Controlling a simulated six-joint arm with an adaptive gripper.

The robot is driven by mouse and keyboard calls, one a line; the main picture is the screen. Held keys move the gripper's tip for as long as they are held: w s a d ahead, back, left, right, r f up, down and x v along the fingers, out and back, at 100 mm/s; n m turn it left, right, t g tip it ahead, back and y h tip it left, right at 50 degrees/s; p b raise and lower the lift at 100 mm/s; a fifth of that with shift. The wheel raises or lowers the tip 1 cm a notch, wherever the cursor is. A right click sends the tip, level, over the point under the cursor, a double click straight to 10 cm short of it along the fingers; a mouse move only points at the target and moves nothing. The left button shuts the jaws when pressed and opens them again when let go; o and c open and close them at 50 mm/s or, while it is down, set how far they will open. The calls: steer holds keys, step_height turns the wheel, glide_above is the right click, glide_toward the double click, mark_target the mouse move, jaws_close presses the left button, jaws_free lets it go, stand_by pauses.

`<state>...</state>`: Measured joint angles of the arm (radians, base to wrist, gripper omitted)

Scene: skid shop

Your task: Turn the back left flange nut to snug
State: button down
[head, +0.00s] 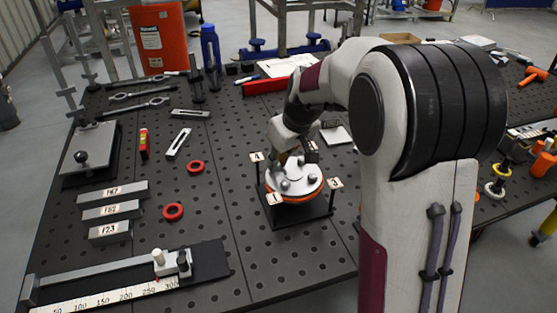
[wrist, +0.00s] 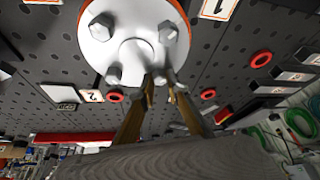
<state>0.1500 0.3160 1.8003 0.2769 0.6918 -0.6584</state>
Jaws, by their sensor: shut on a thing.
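The flange (head: 297,176) is a pale round plate with an orange rim and a raised hub, on a dark square base with numbered tags at its corners. In the wrist view the flange (wrist: 133,45) fills the top, with hex nuts around the hub. The back left nut (wrist: 160,76) is at the flange's lower right there. My gripper (wrist: 161,88) is shut on this nut, its two brown fingers converging on it from below. In the head view my gripper (head: 284,160) reaches down onto the flange's back left, and the gripped nut is mostly hidden.
Two red rings (head: 196,167) (head: 173,212) and numbered grey blocks (head: 113,213) lie left of the flange. A ruler slide (head: 110,285) is at the front left. A red tray (head: 264,86) and a blue bottle (head: 211,48) stand behind.

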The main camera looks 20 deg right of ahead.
steer(key=shift+a+r+m+h, duration=0.1)
steer(key=shift+m+h, duration=0.3)
steer(key=shift+m, duration=0.65)
steer(key=shift+a+m+h, duration=0.1)
steer(key=shift+m+h, duration=0.3)
steer(key=shift+m, duration=0.65)
steer(key=shift+w+a+m+h, duration=0.1)
steer(key=shift+m+h, duration=0.6)
steer(key=shift+m, duration=1.2)
steer(key=shift+w+a+m+g+h, duration=0.15)
steer(key=shift+m+h, duration=0.2)
steer(key=shift+m, duration=0.65)
steer(key=shift+s+m+g+h, duration=0.15)
steer(key=shift+m+h, duration=0.2)
steer(key=shift+m, duration=0.65)
steer(key=shift+w+m+g+h, duration=0.2)
steer(key=shift+m+g+h, duration=0.25)
steer(key=shift+m, duration=1.05)
steer(key=shift+r, duration=0.1)
steer(key=c, duration=2)
jaws_free()
steer(key=shift+o, duration=0.2)
steer(key=shift+s+f, duration=0.15)
steer(key=shift+f, duration=0.05)
steer(key=shift+s+n+t+y, duration=0.1)
steer(key=shift+n+t+y, duration=0.35)
steer(key=shift+n, duration=1.25)
steer(key=shift+n+y, duration=0.4)
steer(key=shift+n, duration=0.5)
